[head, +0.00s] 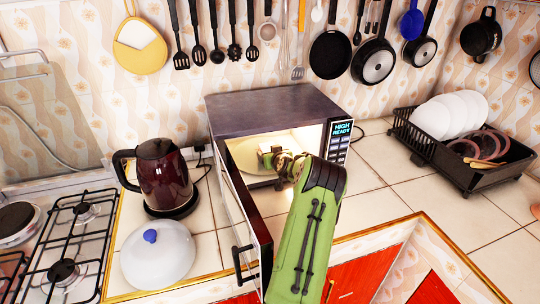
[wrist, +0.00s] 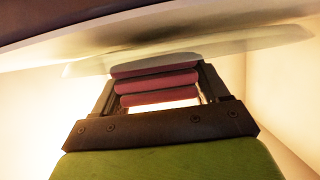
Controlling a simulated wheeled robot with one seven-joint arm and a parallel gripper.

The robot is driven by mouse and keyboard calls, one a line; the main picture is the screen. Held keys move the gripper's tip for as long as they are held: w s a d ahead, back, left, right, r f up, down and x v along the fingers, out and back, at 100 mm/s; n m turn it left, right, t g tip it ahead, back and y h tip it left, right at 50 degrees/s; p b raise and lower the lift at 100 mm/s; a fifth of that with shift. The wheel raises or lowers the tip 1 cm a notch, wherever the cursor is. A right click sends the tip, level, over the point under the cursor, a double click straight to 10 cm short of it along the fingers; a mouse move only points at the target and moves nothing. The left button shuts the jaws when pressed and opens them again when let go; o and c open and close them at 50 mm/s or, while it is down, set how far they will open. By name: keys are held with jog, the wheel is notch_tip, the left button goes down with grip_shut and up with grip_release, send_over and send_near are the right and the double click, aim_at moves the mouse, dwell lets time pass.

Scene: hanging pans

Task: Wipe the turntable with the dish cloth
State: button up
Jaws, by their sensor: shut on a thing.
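The microwave (head: 262,112) stands on the counter with its door swung open and its inside lit. The pale round turntable (head: 243,160) shows inside it, partly hidden by my gripper. My gripper (head: 272,158) reaches in through the opening. In the wrist view, its two fingers are shut on the dish cloth (wrist: 157,88), a folded stack with pink-red and pale layers. The cloth's far edge meets or overlaps the translucent turntable (wrist: 235,45) in that view. I cannot tell for certain whether they touch.
The open microwave door (head: 248,215) stands left of my arm. A dark red kettle (head: 165,175) and a white lid with a blue knob (head: 158,258) are further left. A dish rack (head: 490,160) with plates is at right. The counter between is clear.

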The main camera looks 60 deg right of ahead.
aim_at(267, 147)
jog(key=shift+w+d+f+b, duration=0.15)
jog(key=shift+w+d+b, duration=0.45)
jog(key=shift+w+d, duration=0.7)
jog(key=shift+w+r, duration=0.25)
jog(key=shift+r, duration=0.4)
jog(key=shift+w+r, duration=0.2)
jog(key=shift+r, duration=0.4)
jog(key=shift+c, duration=0.4)
jog(key=b, duration=0.1)
jog(key=f+b, duration=0.1)
jog(key=b, duration=0.1)
jog(key=shift+s+a+f, duration=0.2)
jog(key=shift+s+a, duration=0.1)
jog(key=shift+s+a+f+b, duration=0.15)
jog(key=shift+s+a+b, duration=0.3)
jog(key=shift+s+b, duration=0.2)
jog(key=shift+s+a+f+b, duration=0.15)
jog(key=shift+s+a+b, duration=0.3)
jog(key=shift+b, duration=0.25)
jog(key=shift+s+a+b, duration=0.35)
jog(key=shift+s, duration=0.15)
jog(key=shift+w+d+f+p, duration=0.1)
jog(key=shift+w+d+p, duration=0.65)
jog(key=shift+w+d, duration=0.5)
